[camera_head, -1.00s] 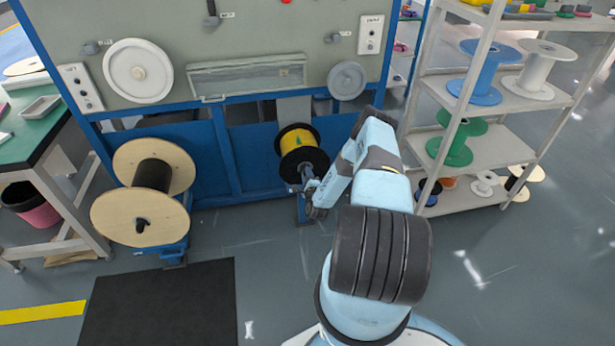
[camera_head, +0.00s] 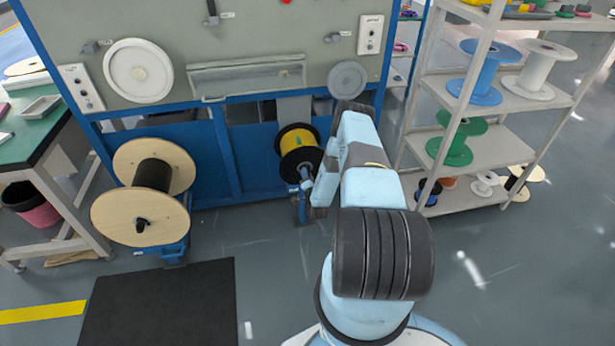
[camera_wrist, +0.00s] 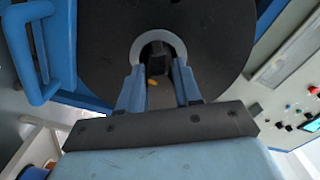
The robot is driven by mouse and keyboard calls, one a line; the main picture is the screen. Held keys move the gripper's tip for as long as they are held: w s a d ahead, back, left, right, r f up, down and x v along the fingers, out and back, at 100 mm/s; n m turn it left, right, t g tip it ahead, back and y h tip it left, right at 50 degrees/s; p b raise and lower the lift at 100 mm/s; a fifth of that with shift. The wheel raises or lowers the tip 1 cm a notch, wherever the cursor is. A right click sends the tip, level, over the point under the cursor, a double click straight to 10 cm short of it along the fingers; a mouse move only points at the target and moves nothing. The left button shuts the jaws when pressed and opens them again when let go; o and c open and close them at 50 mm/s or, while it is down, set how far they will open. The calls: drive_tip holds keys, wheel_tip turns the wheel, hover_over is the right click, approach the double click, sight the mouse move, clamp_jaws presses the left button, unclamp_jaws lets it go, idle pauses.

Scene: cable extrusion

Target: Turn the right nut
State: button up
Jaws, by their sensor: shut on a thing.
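The right nut (camera_wrist: 156,62) is a dark piece at the centre of a black spool flange, inside a light grey ring, in the wrist view. My gripper (camera_wrist: 158,82) has its two blue fingers on either side of the nut and is shut on it. The right spool (camera_head: 299,150), black with yellow cable, is mounted low on the blue machine frame in the head view. There my gripper (camera_head: 308,184) is at the front end of the spool's shaft, partly hidden by my wrist, and the nut cannot be made out clearly.
A wooden spool with black cable (camera_head: 152,176) stands at the left of the machine (camera_head: 247,150). A shelf rack (camera_head: 490,140) with coloured spools stands close on the right of my arm. A dark mat (camera_head: 160,302) lies on open floor in front.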

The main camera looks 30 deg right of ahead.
drive_tip(key=shift+s+d+f+m, duration=0.1)
drive_tip(key=shift+s+d+m, duration=0.1)
drive_tip(key=shift+m, duration=5.7)
drive_tip(key=shift+s+d+r+m, duration=0.1)
drive_tip(key=shift+d+m, duration=0.05)
drive_tip(key=shift+m, duration=5.75)
drive_tip(key=shift+s+d+f+m, duration=0.1)
drive_tip(key=shift+d+m, duration=0.1)
drive_tip(key=shift+m, duration=5.7)
drive_tip(key=o, duration=1)
drive_tip(key=shift+w, duration=0.1)
drive_tip(key=shift+o, duration=0.2)
drive_tip(key=shift+w+a, duration=0.1)
drive_tip(key=shift+a, duration=0.05)
